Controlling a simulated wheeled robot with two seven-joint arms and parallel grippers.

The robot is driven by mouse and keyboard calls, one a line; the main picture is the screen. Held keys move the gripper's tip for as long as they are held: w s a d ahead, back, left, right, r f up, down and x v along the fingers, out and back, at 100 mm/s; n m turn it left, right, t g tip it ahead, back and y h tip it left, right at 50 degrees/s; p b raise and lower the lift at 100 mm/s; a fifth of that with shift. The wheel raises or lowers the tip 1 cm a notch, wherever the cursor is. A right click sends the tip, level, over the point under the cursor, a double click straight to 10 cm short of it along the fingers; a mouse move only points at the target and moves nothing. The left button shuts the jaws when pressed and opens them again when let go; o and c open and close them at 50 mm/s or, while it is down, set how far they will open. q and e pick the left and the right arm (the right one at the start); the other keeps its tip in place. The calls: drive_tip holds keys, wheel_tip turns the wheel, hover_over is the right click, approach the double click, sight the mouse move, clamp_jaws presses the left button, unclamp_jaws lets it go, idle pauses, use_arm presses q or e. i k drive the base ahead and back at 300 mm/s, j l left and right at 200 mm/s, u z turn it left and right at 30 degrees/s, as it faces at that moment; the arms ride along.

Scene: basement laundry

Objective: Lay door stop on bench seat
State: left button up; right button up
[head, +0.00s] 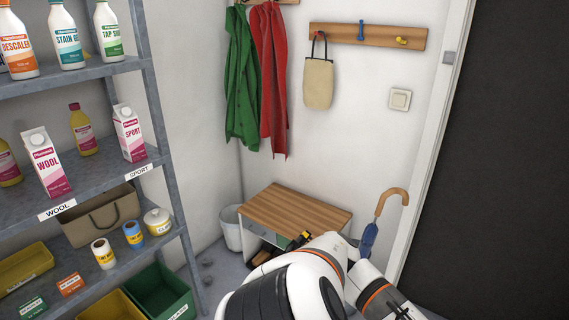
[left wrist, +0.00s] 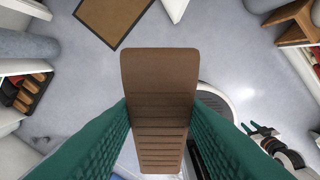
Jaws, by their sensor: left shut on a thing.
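The bench seat (head: 295,211) is a slatted wooden top on a low white frame, against the back wall in the head view. Its top looks bare. A white and black arm of mine covers its front right part. The door stop (left wrist: 160,90) is a brown, ridged wedge in the left wrist view. My left gripper (left wrist: 161,112) is shut on it, with a green finger pressed against each side. The wedge is held above the grey floor. The door stop and the left gripper do not show in the head view. My right gripper is not in view.
A metal shelf (head: 105,180) with bottles, cartons and bins stands at the left. A white bucket (head: 231,230) is left of the bench. A blue umbrella (head: 370,238) with a wooden handle stands to its right. A brown mat (left wrist: 113,18) lies on the floor.

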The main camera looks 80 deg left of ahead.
sight(311, 228)
drive_tip(key=j+u, duration=0.2)
drive_tip(key=u, duration=0.2)
drive_tip(key=i+j+u, duration=0.15)
drive_tip(key=u, duration=0.3)
drive_tip(key=j+u, duration=0.1)
drive_tip(key=u, duration=0.3)
drive_tip(key=i+j+u, duration=0.1)
drive_tip(key=u, duration=0.35)
drive_tip(key=i+l, duration=0.05)
drive_tip(key=i, duration=0.05)
